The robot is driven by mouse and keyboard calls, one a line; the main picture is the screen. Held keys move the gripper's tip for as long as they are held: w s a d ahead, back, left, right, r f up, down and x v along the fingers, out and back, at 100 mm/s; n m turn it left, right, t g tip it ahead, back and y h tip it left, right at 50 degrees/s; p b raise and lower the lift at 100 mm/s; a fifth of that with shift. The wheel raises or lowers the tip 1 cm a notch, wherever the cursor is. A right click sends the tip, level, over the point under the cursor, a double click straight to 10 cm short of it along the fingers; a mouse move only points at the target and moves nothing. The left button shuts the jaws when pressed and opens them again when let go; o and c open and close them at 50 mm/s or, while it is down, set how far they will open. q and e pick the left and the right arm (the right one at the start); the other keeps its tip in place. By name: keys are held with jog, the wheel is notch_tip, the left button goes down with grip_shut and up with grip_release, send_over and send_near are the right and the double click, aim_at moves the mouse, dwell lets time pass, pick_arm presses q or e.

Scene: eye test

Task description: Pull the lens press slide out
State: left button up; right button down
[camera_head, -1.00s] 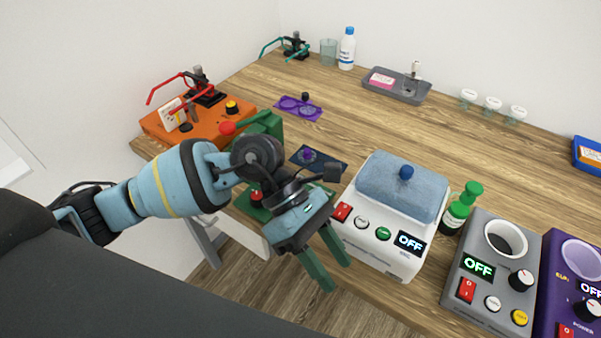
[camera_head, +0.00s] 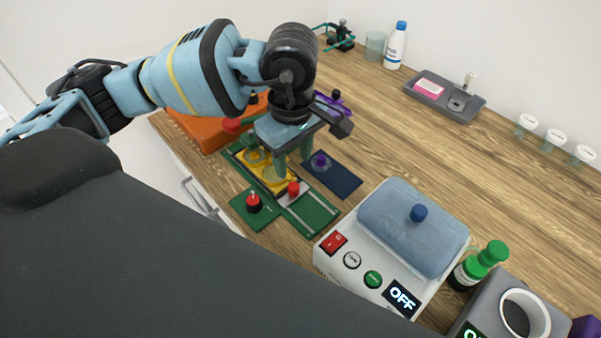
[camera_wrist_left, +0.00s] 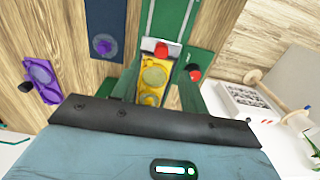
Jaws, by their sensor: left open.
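The lens press has a long green base (camera_head: 312,213) with rails, lying near the table's left front edge. A yellow slide (camera_head: 282,184) with round lens seats and a red knob (camera_head: 293,188) at its near end sits on this base. In the left wrist view the yellow slide (camera_wrist_left: 151,96) and red knob (camera_wrist_left: 161,50) show between the fingers. My left gripper (camera_head: 292,160) is open and points down above the slide, apart from the knob as far as I can tell. Its fingers hide part of the slide. My right gripper is not in view.
A green plate with a red button (camera_head: 253,202) lies beside the press. A dark blue plate with a purple knob (camera_head: 321,160) is on the other side. An orange box (camera_head: 195,128) stands behind. A white ultrasonic-type box with a blue lid (camera_head: 410,235) stands to the right.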

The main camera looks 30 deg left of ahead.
aim_at(294, 186)
pick_arm(q)
jog(key=shift+s+f, duration=0.2)
jog(key=shift+f, duration=0.3)
jog(key=shift+w+f, duration=0.1)
jog(key=shift+f, duration=3.35)
grip_shut()
